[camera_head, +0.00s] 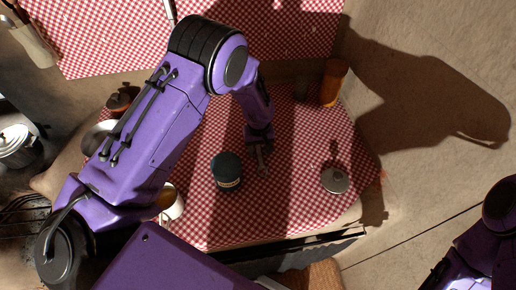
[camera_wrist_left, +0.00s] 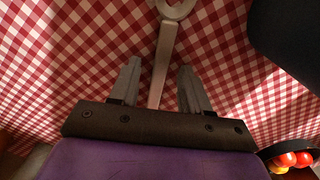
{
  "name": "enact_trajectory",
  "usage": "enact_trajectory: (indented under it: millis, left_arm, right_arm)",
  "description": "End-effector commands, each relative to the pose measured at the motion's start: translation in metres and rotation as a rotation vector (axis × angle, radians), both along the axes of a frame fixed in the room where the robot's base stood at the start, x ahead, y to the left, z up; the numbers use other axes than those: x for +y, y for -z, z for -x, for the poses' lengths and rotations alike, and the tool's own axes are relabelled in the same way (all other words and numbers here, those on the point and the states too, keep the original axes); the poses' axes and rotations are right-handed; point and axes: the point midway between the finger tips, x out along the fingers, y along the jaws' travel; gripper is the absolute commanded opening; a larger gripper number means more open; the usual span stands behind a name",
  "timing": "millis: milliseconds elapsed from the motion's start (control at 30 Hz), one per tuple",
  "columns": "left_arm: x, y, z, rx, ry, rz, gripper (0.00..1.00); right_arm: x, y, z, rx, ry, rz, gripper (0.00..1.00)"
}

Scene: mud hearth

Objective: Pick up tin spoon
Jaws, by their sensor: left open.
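The tin spoon (camera_wrist_left: 164,50) lies on the red-and-white checked cloth in the left wrist view. Its grey handle runs between the two fingers of my left gripper (camera_wrist_left: 158,68), and its rounded far end is cut off by the top edge. The fingers are open, with a gap on each side of the handle. In the head view my left gripper (camera_head: 261,158) points down at the middle of the cloth and hides most of the spoon. My right gripper is out of view; only part of the right arm shows at the lower right.
A dark jar (camera_head: 227,172) stands close left of the gripper. A metal lidded piece (camera_head: 334,180) is to the right, and an orange jar (camera_head: 333,82) at the back right. A white cup (camera_head: 173,204) sits at the front left. Cloth between gripper and lidded piece is clear.

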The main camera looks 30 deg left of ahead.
Motion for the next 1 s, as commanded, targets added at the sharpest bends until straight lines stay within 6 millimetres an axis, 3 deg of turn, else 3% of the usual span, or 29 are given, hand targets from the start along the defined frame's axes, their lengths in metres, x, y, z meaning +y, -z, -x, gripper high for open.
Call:
enact_trajectory:
  millis: [100,233,667,833,1000]
  left_arm:
    - [0.0,0.0,0.0,0.0,0.001,0.0,0.44]
    - [0.0,0.0,0.0,0.0,0.001,0.0,0.01]
    - [0.0,-0.004,0.0,0.0,0.001,0.0,0.0]
    - [0.0,-0.027,-0.002,-0.005,0.002,0.0,0.0]
    - [-0.002,-0.068,0.03,-0.004,0.001,0.0,0.0]
  right_arm:
    - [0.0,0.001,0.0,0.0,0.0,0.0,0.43]
    - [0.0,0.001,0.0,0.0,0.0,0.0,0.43]
    - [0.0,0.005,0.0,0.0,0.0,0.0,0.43]
    - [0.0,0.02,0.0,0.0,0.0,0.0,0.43]
    - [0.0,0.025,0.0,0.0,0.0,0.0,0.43]
